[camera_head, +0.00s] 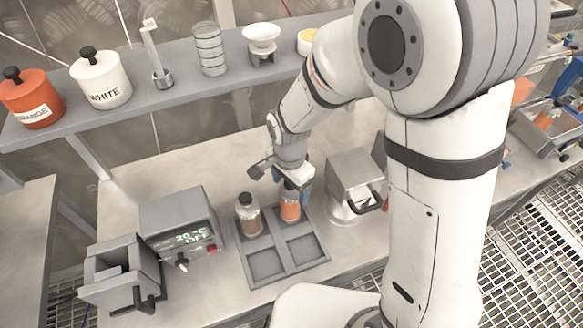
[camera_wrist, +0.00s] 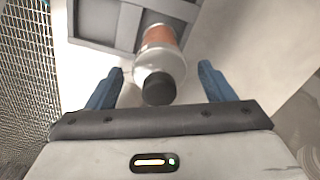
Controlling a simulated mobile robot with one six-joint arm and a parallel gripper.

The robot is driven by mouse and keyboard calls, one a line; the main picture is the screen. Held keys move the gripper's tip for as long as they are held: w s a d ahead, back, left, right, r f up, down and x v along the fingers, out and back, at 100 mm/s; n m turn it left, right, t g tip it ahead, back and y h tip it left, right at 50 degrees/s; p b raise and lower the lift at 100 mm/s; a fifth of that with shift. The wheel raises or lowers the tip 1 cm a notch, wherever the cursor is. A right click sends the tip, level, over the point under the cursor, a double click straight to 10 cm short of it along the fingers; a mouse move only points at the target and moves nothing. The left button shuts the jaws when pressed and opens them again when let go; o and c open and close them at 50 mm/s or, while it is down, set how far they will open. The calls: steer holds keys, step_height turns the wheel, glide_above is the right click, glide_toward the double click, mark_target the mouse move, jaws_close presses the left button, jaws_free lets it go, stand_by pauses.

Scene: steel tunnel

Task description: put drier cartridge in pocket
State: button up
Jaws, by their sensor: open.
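A clear cartridge with orange contents (camera_head: 290,209) stands at the back right pocket of a grey four-pocket tray (camera_head: 274,262). A second cartridge with a dark cap and brownish contents (camera_head: 250,217) stands in the back left pocket; the two front pockets are empty. My gripper (camera_head: 291,186) is over the orange cartridge and hides its top. In the wrist view, my gripper (camera_wrist: 160,70) is open, with a blue finger on each side of the orange cartridge (camera_wrist: 160,45) and its black cap. Gaps show between both fingers and the cartridge.
A heater box with a lit display (camera_head: 182,227) and a grey open box (camera_head: 122,274) stand left of the tray. A metal canister (camera_head: 352,185) stands close on its right. A shelf (camera_head: 180,96) with orange and white pots runs behind.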

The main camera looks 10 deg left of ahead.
step_height(320, 180, up, 10)
steer(key=shift+r+b, duration=0.1)
steer(key=shift+b, duration=0.2)
steer(key=s+d+r+n+t, duration=0.1)
steer(key=s+d+r+n, duration=0.1)
steer(key=d, duration=0.6)
steer(key=s+d+r+n+t, duration=0.1)
steer(key=s+d+r+n, duration=0.1)
steer(key=d, duration=0.6)
steer(key=s+d+r+n+t, duration=0.1)
steer(key=s+d+r+n, duration=0.2)
steer(key=d, duration=0.5)
steer(key=shift+s+r, duration=0.55)
steer(key=shift+a, duration=0.1)
steer(key=shift+c, duration=0.3)
